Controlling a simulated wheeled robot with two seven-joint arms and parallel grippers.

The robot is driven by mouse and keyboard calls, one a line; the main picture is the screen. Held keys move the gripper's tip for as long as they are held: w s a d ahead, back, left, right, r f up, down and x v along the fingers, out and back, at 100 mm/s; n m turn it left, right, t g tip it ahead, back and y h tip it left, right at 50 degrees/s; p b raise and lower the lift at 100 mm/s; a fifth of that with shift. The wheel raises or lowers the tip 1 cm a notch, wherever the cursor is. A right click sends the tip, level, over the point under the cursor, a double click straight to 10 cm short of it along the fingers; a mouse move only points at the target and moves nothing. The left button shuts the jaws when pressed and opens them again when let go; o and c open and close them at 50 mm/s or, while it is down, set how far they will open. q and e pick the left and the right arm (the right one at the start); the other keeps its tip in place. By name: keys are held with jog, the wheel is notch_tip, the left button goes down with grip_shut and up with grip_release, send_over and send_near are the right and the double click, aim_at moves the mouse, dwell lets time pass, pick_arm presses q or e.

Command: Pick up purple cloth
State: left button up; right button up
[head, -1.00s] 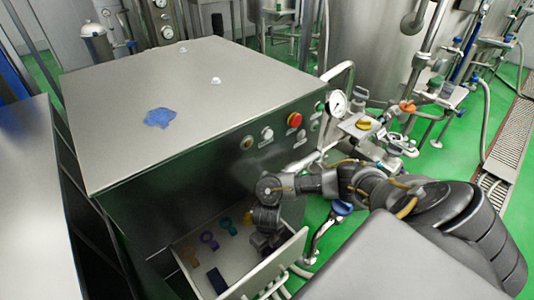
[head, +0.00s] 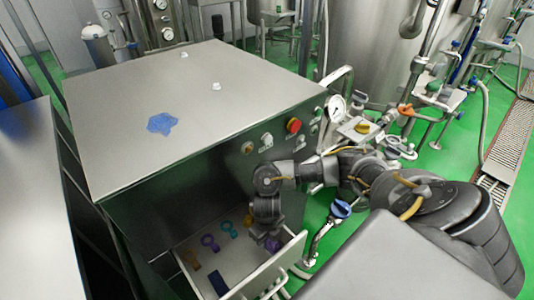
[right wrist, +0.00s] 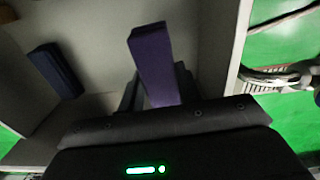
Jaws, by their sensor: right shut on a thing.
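The purple cloth (right wrist: 152,62) is a folded, block-like strip standing up between the fingers of my right gripper (right wrist: 158,92) in the right wrist view. In the head view a bit of it (head: 272,244) shows at the tip of my right gripper (head: 266,238), which points down over the open drawer (head: 236,266). The fingers are shut on the cloth. Whether the cloth still touches the drawer floor I cannot tell. My left gripper is not in view.
A dark blue folded cloth (right wrist: 55,70) lies in the drawer, also in the head view (head: 218,283). Small orange, purple, blue and yellow items lie behind it. The drawer's front wall (head: 276,268) is close to my gripper. A blue cloth (head: 162,123) lies on the steel cabinet top (head: 220,115).

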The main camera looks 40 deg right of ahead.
notch_tip(320, 180, up, 11)
jog(key=p, duration=0.3)
jog(key=shift+r, duration=0.2)
jog(key=o, duration=0.3)
jog(key=shift+c, duration=1)
jog(key=a+r+n, duration=0.4)
jog(key=r+n, duration=0.6)
jog(key=n, duration=0.7)
jog(key=a+r+n, duration=0.4)
jog(key=r+n, duration=0.5)
jog(key=n, duration=0.9)
jog(key=shift+a+r+n, duration=0.15)
jog(key=shift+r+n, duration=0.15)
jog(key=shift+r, duration=0.1)
